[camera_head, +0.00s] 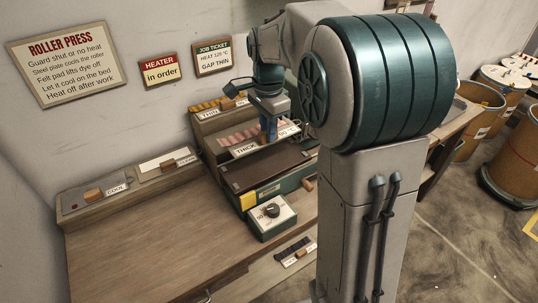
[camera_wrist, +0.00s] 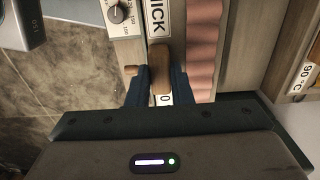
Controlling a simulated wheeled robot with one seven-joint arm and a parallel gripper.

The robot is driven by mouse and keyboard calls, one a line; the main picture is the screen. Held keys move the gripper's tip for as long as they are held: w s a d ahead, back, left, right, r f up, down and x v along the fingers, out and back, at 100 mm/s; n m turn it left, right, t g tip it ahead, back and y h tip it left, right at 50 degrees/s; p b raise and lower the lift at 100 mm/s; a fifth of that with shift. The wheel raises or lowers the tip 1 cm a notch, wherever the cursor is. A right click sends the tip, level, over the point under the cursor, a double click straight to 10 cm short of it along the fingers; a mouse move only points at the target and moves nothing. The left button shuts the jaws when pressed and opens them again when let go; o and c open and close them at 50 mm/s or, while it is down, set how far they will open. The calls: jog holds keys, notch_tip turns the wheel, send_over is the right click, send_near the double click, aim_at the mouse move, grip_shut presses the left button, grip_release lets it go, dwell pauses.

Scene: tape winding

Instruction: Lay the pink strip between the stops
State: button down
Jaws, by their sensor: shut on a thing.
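I cannot make out the stops.
A rack labelled THIN (camera_head: 208,115) with yellow material stands behind. A dial box (camera_head: 271,218) sits before the press, and a wooden handle (camera_head: 308,184) at its right. A COOL plate (camera_head: 93,194) lies at the left. The bench top (camera_head: 150,235) is clear at front left.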

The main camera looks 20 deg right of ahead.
notch_tip(320, 180, down, 9)
jog(key=shift+f, duration=0.15)
dwell(0.4)
jog(key=shift+f, duration=0.4)
jog(key=c, duration=1.3)
grip_release()
jog(key=shift+r, duration=0.2)
